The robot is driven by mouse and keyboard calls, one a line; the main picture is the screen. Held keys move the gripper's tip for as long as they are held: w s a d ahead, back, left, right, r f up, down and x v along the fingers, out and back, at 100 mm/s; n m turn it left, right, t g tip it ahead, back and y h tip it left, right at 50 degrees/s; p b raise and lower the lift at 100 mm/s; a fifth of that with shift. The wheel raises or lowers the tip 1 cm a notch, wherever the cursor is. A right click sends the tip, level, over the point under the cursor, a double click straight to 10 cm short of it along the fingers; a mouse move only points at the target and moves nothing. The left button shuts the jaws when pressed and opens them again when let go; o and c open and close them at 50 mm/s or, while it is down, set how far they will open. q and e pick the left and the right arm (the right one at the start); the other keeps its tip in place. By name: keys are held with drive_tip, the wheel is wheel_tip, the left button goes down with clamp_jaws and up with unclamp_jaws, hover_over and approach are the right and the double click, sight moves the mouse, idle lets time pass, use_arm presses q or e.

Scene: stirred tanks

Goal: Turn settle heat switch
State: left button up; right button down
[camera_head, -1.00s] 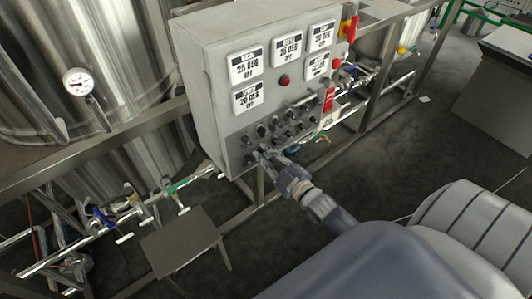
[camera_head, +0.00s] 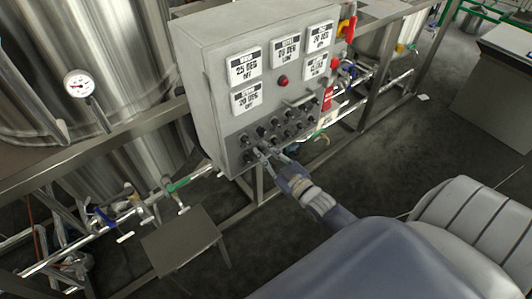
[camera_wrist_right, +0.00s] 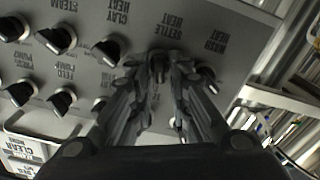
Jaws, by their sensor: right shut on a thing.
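The grey control panel (camera_head: 215,105) stands in the middle of the head view, with rows of black knobs low on its face. In the right wrist view its labels appear upside down. The settle heat switch (camera_wrist_right: 159,62) is a black knob by the label SETTLE HEAT. My right gripper (camera_head: 262,153) is at the lower knob rows; in the wrist view its fingers (camera_wrist_right: 164,75) close around the settle heat switch from both sides and partly hide it. My left gripper is not in view.
A metal handle (camera_wrist_right: 30,135) sticks out from the panel. White displays (camera_head: 243,66) are above the knobs. A small metal stool (camera_head: 180,240) stands at lower left.

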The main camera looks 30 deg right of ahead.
drive_tip(key=c, duration=1.7)
unclamp_jaws()
drive_tip(key=shift+s, duration=0.1)
drive_tip(key=s, duration=0.8)
drive_tip(key=s+d, duration=0.1)
drive_tip(key=s, duration=0.2)
drive_tip(key=shift+s, duration=0.4)
drive_tip(key=s+a+f+m+g+h, duration=0.1)
drive_tip(key=s+f+g, duration=0.25)
drive_tip(key=f, duration=0.65)
drive_tip(key=s+a+f+g, duration=0.1)
drive_tip(key=s+f+g, duration=0.25)
drive_tip(key=f, duration=0.65)
drive_tip(key=s+a+f+m+g+h, duration=0.15)
drive_tip(key=s+f, duration=0.25)
drive_tip(key=f, duration=0.7)
drive_tip(key=s+a+f+g, duration=0.2)
drive_tip(key=s+f, duration=0.2)
drive_tip(key=s, duration=0.3)
drive_tip(key=s+a+f+g, duration=0.2)
drive_tip(key=s+f+g, duration=0.1)
drive_tip(key=s+f, duration=0.2)
drive_tip(key=s+a+f+g+y, duration=0.1)
drive_tip(key=s+a+f+g, duration=0.1)
drive_tip(key=s, duration=0.7)
wheel_tip(320, 180, down, 3)
drive_tip(key=shift+s+a+r+g, duration=0.1)
drive_tip(key=shift+r+g, duration=0.05)
drive_tip(key=shift+g, duration=0.6)
